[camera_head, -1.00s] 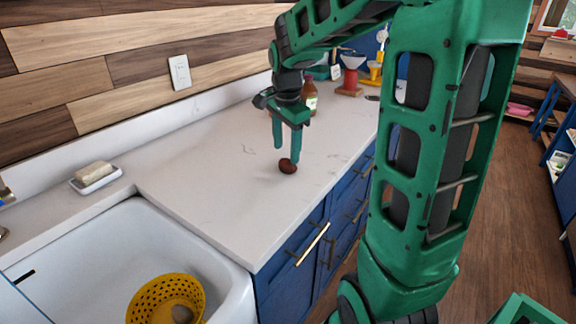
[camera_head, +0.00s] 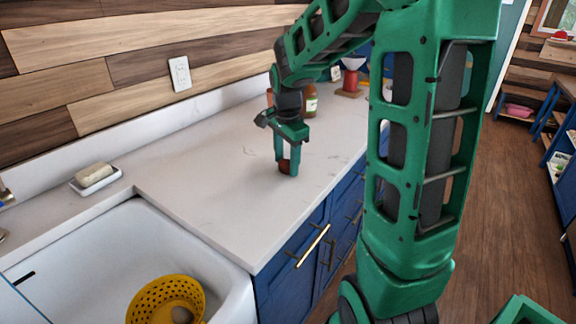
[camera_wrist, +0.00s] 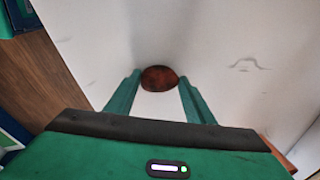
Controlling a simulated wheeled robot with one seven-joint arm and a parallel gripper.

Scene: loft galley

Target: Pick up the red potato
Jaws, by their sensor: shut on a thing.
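The red potato (camera_head: 284,165) is a small dark reddish-brown lump at the white countertop, partly hidden by a finger in the head view. My gripper (camera_head: 287,168) points down with one green finger on each side of the potato and is shut on it. In the wrist view the potato (camera_wrist: 159,78) lies between the fingertips of my gripper (camera_wrist: 158,84). I cannot tell whether the potato still touches the counter.
The white countertop (camera_head: 190,180) is mostly clear around the gripper. A white sink (camera_head: 90,250) with a yellow colander (camera_head: 150,295) is at the lower left. A soap dish (camera_head: 97,184) sits near the wall. A brown bottle (camera_head: 311,103) stands behind the gripper.

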